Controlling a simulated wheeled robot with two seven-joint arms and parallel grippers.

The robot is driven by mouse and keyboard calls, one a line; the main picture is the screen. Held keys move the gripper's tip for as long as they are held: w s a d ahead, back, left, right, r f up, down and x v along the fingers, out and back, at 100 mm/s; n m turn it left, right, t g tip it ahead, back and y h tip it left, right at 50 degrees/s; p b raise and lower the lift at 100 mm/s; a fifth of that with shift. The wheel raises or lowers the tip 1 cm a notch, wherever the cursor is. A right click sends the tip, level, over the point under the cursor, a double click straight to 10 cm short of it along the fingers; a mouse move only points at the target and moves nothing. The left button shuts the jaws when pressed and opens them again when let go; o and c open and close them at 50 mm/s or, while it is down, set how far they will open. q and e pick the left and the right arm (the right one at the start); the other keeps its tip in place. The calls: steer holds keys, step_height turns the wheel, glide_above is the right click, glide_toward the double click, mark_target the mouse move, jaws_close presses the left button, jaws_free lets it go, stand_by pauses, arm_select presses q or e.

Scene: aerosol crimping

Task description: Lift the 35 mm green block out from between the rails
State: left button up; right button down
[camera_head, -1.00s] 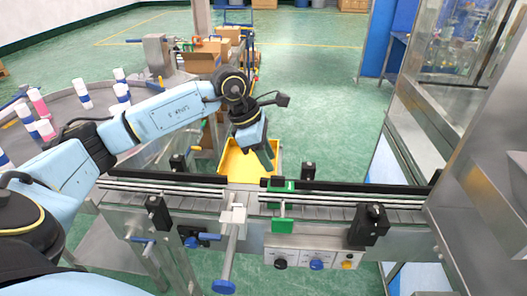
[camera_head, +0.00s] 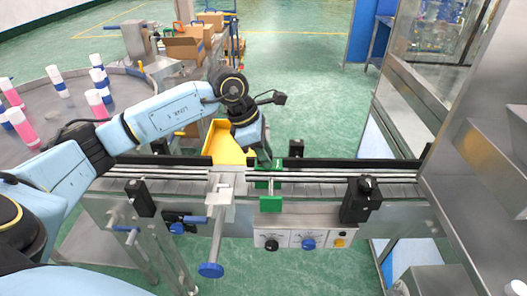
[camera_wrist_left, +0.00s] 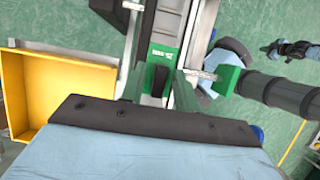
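The green block (camera_head: 268,184) sits between the rails of the conveyor (camera_head: 330,174), just right of the pale clamp bracket. A green plate (camera_head: 270,204) shows at its front side. My left gripper (camera_head: 264,160) points down over the block. In the left wrist view, the block (camera_wrist_left: 163,52) shows its dark label, and my left gripper's fingers (camera_wrist_left: 160,86) stand apart, roughly to either side of the block's near end. I cannot tell whether they touch it. My right gripper cannot be made out in either view.
A yellow bin (camera_head: 221,146) stands behind the conveyor, close to my left gripper. A clamp bracket (camera_head: 226,180) with a blue-knobbed rod is left of the block. Black rail supports (camera_head: 361,199) and a control panel (camera_head: 300,240) are at the front. Bottles stand on the round table (camera_head: 125,88).

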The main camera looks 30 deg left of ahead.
arm_select(q)
jaws_close()
steer(key=shift+r, duration=0.2)
step_height(320, 180, up, 10)
steer(key=p, duration=0.6)
steer(key=shift+f, duration=0.15)
stand_by(0.6)
stand_by(0.5)
